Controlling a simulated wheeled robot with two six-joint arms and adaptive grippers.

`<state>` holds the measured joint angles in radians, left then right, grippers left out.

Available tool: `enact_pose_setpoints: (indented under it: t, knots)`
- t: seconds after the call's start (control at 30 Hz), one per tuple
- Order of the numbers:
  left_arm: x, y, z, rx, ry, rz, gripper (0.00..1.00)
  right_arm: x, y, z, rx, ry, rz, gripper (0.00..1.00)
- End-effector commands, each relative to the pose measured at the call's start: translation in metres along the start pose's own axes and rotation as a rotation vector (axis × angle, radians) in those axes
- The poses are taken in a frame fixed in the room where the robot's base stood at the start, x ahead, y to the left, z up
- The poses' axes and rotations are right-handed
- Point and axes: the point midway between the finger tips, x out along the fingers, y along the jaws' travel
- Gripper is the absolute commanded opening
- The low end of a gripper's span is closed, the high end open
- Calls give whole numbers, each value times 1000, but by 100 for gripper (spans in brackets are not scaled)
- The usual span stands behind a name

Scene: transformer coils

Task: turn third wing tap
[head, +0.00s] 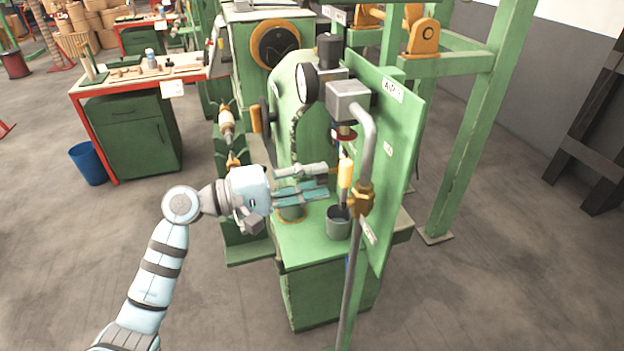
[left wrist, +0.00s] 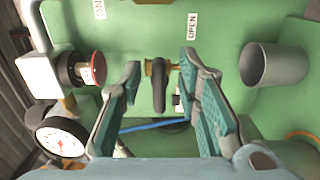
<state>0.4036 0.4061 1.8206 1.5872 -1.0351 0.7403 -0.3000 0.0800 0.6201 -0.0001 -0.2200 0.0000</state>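A tap with a dark wing handle (left wrist: 159,88) and a brass stem stands out from the green panel in the left wrist view. It lies between the two fingertips of my left gripper (left wrist: 160,64), and I see gaps on both sides of it. The gripper's teal-padded fingers are apart. In the head view my left gripper (head: 327,182) reaches in from the left above the green stand's base, its fingers pointing at the panel. There the wing handle is hard to make out behind the fingers. My right gripper is in neither view.
A grey cup (head: 338,224) stands just below the fingertips. A pressure gauge (left wrist: 62,138) and a red-rimmed knob (left wrist: 94,69) sit beside the tap. A grey pipe (head: 353,268) with a brass fitting (head: 361,199) runs down in front of the green panel (head: 400,150).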

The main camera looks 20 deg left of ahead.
Motion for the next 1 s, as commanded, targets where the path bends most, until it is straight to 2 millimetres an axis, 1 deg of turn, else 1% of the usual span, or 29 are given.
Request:
enact_pose_setpoints:
  t: [0.17, 0.27, 0.37, 0.47, 0.6, 0.7, 0.83, 1.0]
  knots:
    - [0, 0, 0, -1, 0, 1, 31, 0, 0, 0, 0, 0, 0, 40]
    - [-4, 0, 0, 0, 1, -1, 31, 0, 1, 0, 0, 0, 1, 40]
    - [-19, -1, -1, 1, 2, -4, 31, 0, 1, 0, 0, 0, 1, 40]
    - [-45, -2, -1, 1, 3, -9, 31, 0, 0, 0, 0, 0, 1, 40]
    - [-86, -3, 0, -1, 2, -11, 31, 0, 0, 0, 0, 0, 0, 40]
    - [-106, -2, 0, 0, 1, -10, 31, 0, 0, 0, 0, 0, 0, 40]
    - [-119, -1, 0, 0, 0, -4, 31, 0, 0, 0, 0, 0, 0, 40]
    - [-121, 0, 0, 1, 1, 0, 31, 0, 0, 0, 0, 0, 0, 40]
